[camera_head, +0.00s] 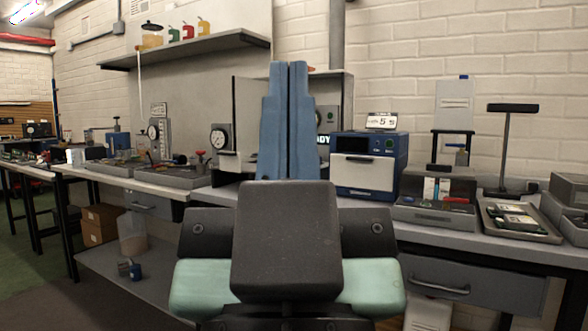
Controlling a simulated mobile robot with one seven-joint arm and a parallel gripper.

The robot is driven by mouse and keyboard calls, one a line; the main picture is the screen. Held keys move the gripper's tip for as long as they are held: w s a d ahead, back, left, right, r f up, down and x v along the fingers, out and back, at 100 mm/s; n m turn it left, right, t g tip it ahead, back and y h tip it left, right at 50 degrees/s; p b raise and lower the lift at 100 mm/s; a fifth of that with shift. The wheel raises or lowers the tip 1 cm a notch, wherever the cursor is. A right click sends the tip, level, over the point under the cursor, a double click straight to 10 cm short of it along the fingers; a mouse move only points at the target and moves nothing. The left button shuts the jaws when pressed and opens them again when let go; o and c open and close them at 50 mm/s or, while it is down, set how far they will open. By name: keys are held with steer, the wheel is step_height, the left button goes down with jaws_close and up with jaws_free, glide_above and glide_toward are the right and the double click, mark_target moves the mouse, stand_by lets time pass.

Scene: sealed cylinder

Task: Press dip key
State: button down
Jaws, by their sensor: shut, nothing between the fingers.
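My gripper (288,75) is in the middle of the view, its two blue fingers side by side and shut with nothing between them. It points away from me, in front of an open-fronted grey station (243,115) on the bench. The fingers hide most of the station's inside. I cannot tell which part is the dip key; no key label is readable. No contact with the fingers can be made out.
A blue and white box unit (365,165) stands right of the station, with a grey tray station (437,200) beyond. A dial gauge (220,138) is at the left. A shelf (190,50) hangs above. The bench front (480,245) runs close before me.

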stand_by(0.7)
step_height(320, 180, up, 34)
steer(key=p, duration=3.4)
steer(key=shift+f, duration=0.1)
